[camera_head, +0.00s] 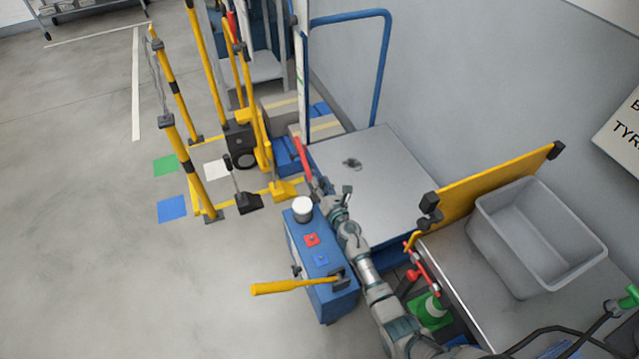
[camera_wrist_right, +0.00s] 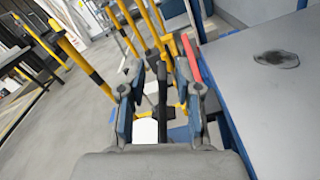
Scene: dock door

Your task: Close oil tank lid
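A blue box (camera_head: 335,303) stands on the floor in the middle of the head view, with a white round cap (camera_head: 302,208) on its far end and red and blue marks on top. The cap looks upright; I cannot tell whether a lid is separate from it. My right gripper (camera_head: 335,194) is just right of and beyond the cap, apart from it. In the right wrist view its two fingers (camera_wrist_right: 158,98) stand apart with nothing gripped. A white patch shows low between them, perhaps the cap. My left gripper is not in view.
A yellow lever (camera_head: 285,287) sticks out left from the box. A red bar (camera_head: 304,160) stands near my gripper. A grey-topped table (camera_head: 385,170) lies right, a grey bin (camera_head: 537,237) beyond. Yellow posts (camera_head: 190,165) stand at back left.

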